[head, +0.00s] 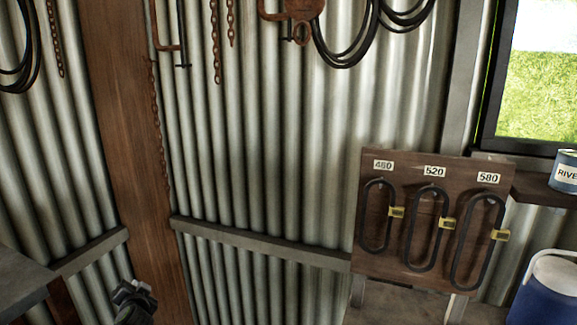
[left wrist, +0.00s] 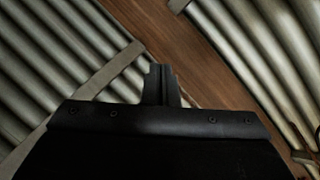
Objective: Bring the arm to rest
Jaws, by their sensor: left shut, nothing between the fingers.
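My left gripper (head: 134,293) is low at the left in the head view, in front of the base of the brown wooden post (head: 125,120). In the left wrist view its fingers (left wrist: 160,85) are together with nothing between them. The wooden post and corrugated wall show behind them, apart from the fingers. My right gripper is in neither view.
A wooden board (head: 400,262) with several black loops under number labels stands at the right. A shelf (head: 545,190) bears a can (head: 566,172) near the window. A blue and white cooler (head: 550,290) is at the lower right. A grey surface (head: 20,275) juts in at the lower left.

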